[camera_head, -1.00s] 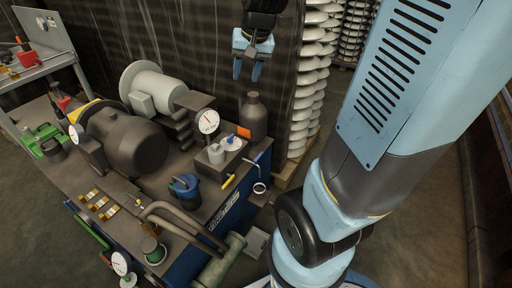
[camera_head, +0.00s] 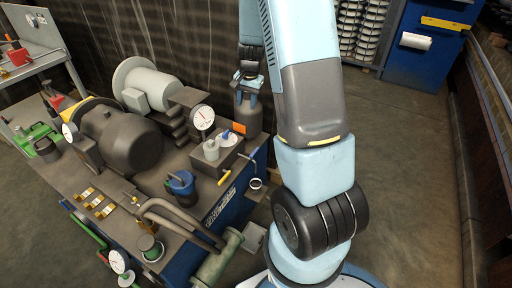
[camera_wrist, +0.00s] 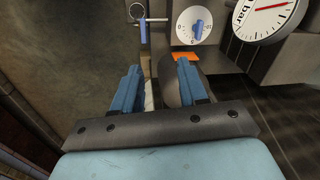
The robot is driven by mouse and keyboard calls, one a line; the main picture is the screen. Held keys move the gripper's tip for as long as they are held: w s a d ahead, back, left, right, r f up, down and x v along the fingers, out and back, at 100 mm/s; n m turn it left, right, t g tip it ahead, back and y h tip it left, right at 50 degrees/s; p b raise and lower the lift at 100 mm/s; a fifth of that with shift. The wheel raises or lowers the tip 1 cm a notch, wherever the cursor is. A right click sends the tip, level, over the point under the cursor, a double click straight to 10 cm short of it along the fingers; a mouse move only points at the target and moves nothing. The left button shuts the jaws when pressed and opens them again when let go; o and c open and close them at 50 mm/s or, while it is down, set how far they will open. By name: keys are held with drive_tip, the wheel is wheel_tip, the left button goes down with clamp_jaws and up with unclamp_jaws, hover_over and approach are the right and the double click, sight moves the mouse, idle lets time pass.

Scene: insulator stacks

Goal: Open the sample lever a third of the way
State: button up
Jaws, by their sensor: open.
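My gripper (camera_head: 246,98) is open and empty, fingers pointing down, in front of the dark bottle (camera_head: 248,118) at the bench's far right corner. In the wrist view its two blue fingers (camera_wrist: 158,78) are apart. A small blue-handled lever (camera_wrist: 143,31) on a thin metal rod lies ahead of the fingers, not touching them; in the head view it appears at the bench edge (camera_head: 253,154). No readable label marks it as the sample lever. A white dial with a blue knob (camera_wrist: 198,29) sits to its right in the wrist view, also in the head view (camera_head: 225,134).
A pressure gauge (camera_head: 202,117) stands left of the dial and also shows in the wrist view (camera_wrist: 268,16). A yellow lever (camera_head: 224,178) sticks out at the bench front. A motor (camera_head: 147,85) and blue pot (camera_head: 182,183) stand farther left. Floor right of my arm is clear.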

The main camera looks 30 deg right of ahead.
drive_tip(key=m+g, duration=0.1)
drive_tip(key=m, duration=0.1)
approach(256, 149)
drive_tip(key=shift+h, duration=0.3)
drive_tip(key=f, duration=0.8)
drive_tip(key=shift+a, duration=0.25)
clamp_jaws()
